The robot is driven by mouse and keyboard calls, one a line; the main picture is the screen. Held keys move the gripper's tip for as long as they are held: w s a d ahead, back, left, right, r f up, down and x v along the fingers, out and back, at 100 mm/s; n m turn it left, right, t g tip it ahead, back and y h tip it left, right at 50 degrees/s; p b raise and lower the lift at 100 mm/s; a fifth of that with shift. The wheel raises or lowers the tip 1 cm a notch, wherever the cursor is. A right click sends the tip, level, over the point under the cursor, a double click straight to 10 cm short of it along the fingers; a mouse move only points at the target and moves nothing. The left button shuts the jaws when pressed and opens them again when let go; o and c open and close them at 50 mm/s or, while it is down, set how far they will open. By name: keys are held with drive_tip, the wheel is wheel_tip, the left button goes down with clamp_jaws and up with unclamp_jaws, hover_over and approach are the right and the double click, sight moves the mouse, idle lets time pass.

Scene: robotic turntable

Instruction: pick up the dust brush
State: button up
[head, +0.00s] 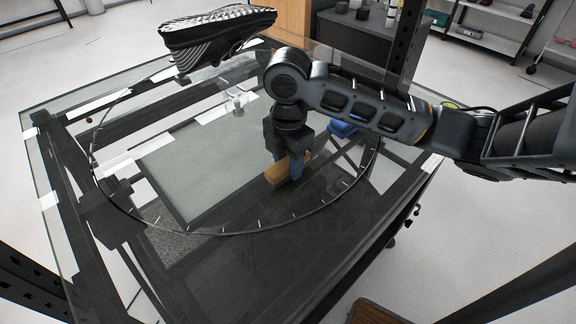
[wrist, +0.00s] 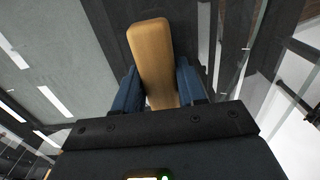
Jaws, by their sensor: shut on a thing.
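The dust brush (head: 275,173) shows as a tan wooden piece at the glass table's middle, under my arm. In the wrist view its long tan handle (wrist: 153,50) runs up from between the two blue fingers. My gripper (head: 295,178) points down and is shut on the brush, one finger on each side. The gripper body hides the near end of the brush in the wrist view, and bristles are not visible. I cannot tell whether the brush touches the glass or is a little above it.
The glass-topped table (head: 75,110) has a dark frame and a round marked ring. A striped shoe (head: 215,35) is at the back left of the table. A blue object (head: 343,130) lies right of my gripper. The left and front glass is mostly clear.

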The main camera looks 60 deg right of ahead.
sight(282, 160)
drive_tip(key=shift+r, duration=0.5)
drive_tip(key=r, duration=0.2)
drive_tip(key=w+r, duration=0.1)
drive_tip(key=shift+a+r, duration=0.3)
drive_tip(key=shift+r, duration=0.05)
drive_tip(key=w+a+r, duration=0.1)
drive_tip(key=w+r, duration=0.1)
drive_tip(key=w, duration=0.1)
drive_tip(key=w+a+r, duration=0.2)
drive_tip(key=w, duration=0.1)
drive_tip(key=w+a+r, duration=0.2)
drive_tip(key=w, duration=0.1)
drive_tip(key=shift+w+r+b, duration=0.15)
drive_tip(key=shift+r+b, duration=0.05)
drive_tip(key=shift+b, duration=0.1)
